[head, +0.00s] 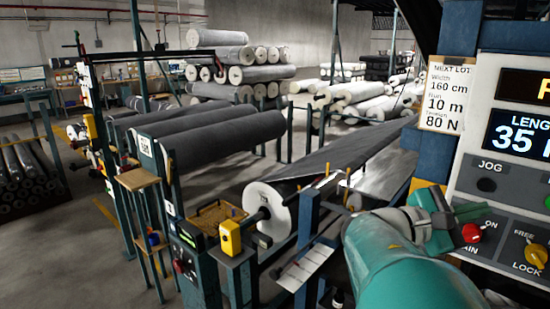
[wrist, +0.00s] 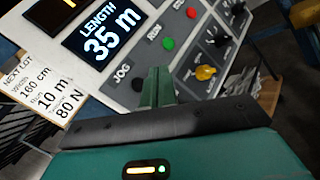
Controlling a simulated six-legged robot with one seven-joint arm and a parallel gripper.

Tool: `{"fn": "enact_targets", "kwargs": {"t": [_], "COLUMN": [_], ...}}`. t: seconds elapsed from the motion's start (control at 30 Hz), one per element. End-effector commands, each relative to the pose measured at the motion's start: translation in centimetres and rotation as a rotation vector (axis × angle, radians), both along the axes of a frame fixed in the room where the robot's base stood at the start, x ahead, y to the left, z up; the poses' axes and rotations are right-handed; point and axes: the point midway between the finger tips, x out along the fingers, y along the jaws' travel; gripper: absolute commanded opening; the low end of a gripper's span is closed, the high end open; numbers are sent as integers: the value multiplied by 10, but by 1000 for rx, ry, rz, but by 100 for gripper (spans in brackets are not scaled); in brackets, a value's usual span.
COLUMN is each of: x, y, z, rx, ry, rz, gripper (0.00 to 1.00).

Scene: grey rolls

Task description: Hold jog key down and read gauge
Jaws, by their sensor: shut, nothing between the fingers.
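The jog key is a dark round button under the word JOG on the grey control panel. It shows at the right of the head view (head: 487,185) and left of my fingers in the wrist view (wrist: 138,84). My gripper (wrist: 158,73) is shut and empty, its green fingers pointing at the panel just beside the key. In the head view my gripper (head: 447,208) is below and left of the key. I cannot tell whether the fingers touch the panel. A length display (head: 515,135) reads 35 m; it also shows in the wrist view (wrist: 103,32). I cannot make out a dial gauge.
The panel also carries a green button (wrist: 167,44), a red button (wrist: 191,13), a red knob (head: 471,233) and a yellow knob (head: 536,255). A lot card (head: 446,95) reads 160 cm, 10 m, 80 N. Grey rolls (head: 215,128) on racks fill the left and middle.

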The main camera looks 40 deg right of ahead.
Motion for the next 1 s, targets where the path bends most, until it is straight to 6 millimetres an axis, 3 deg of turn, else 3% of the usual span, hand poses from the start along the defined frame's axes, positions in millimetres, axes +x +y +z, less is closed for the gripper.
{"fn": "enact_targets", "kwargs": {"t": [0.37, 1.0], "x": [3, 18], "y": [-1, -77], "z": [-1, -1], "rx": [2, 3], "ry": [-1, -2], "rz": [-3, -1], "gripper": [0, 0]}}
